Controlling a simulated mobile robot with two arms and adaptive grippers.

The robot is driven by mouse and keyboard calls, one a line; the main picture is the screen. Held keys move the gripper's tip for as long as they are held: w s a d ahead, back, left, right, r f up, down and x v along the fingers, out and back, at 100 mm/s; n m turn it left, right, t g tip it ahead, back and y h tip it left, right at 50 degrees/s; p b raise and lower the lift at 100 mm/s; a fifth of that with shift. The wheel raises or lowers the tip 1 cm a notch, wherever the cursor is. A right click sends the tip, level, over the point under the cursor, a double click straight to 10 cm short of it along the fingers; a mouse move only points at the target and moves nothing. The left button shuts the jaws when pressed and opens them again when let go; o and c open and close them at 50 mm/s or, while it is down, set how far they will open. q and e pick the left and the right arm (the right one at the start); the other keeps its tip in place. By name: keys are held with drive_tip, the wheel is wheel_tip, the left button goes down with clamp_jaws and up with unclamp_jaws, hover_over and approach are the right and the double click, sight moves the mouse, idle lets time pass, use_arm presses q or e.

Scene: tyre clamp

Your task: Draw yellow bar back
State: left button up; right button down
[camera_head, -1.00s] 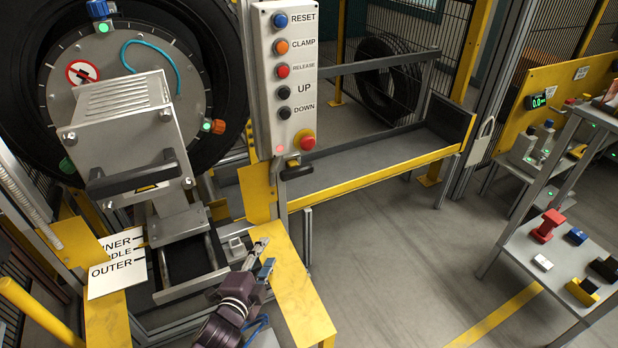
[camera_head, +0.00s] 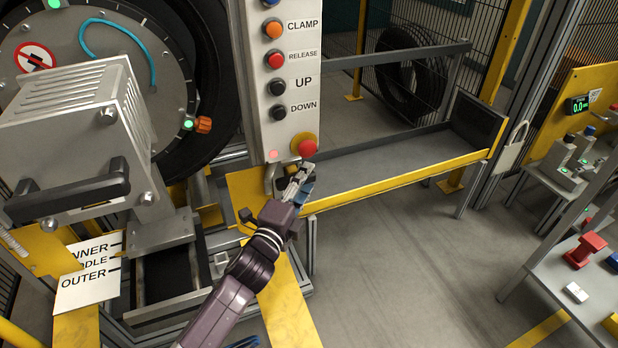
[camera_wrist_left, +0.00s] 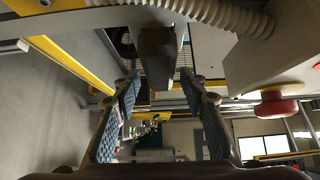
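Several yellow parts show, and I cannot tell which one is the bar. A yellow rail (camera_head: 400,184) edges the trough at the right. A yellow post (camera_head: 12,334) shows only partly at the lower left. My left gripper (camera_head: 301,183) is just below the red stop button (camera_head: 307,147), at the foot of the control panel. In the left wrist view its fingers (camera_wrist_left: 163,118) are spread, with a dark block (camera_wrist_left: 157,58) ahead between their tips. I cannot tell whether they touch it. My right gripper is not in view.
The control panel (camera_head: 287,60) hangs close above the gripper. The grey clamp housing (camera_head: 70,130) and the tyre (camera_head: 205,70) are at the left. A shelf (camera_head: 545,270) with small items stands at the right. The floor (camera_head: 420,270) between is clear.

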use_arm(q)
drive_tip(key=shift+x, duration=1)
clamp_jaws()
